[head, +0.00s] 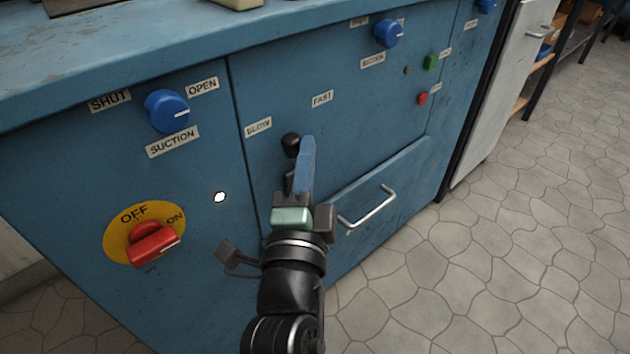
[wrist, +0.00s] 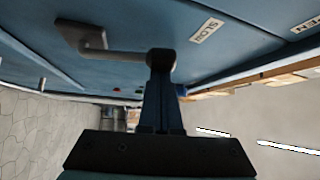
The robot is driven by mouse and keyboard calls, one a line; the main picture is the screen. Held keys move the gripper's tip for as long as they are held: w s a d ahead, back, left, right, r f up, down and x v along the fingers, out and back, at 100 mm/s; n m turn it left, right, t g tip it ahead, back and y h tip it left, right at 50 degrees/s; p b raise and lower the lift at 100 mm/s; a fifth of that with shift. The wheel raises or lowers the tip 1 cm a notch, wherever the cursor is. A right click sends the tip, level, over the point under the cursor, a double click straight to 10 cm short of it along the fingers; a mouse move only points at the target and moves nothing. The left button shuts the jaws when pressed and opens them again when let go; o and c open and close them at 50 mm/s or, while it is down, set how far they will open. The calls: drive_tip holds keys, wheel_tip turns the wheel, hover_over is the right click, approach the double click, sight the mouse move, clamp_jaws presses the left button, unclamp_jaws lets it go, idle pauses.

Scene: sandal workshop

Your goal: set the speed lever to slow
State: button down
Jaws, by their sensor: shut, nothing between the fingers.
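The speed lever has a black knob (head: 290,142) on the blue machine front, below the SLOW label (head: 258,126) and the FAST label (head: 322,99). In the head view the knob lies between the labels sideways, a little nearer SLOW. The wrist view shows the lever's grey rod (wrist: 125,54), its base plate and the SLOW label (wrist: 207,30). My gripper (head: 307,142) is shut and empty, its blue fingers just right of the knob in the head view. In the wrist view the fingertips (wrist: 161,72) overlap the knob; I cannot tell whether they touch. My fingers hide part of the lever.
A red OFF/ON switch (head: 152,243) and a blue suction knob (head: 167,111) are on the left panel. A drawer handle (head: 368,208) sticks out right of my gripper. Green (head: 431,62) and red (head: 422,98) buttons are farther right. The tiled floor at right is clear.

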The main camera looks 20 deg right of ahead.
drive_tip(key=a+b, duration=0.1)
drive_tip(key=b, duration=0.1)
drive_tip(key=a+n+t+b, duration=0.1)
drive_tip(key=b, duration=0.1)
drive_tip(key=shift+s+f, duration=0.35)
drive_tip(key=shift+f, duration=0.05)
idle(0.4)
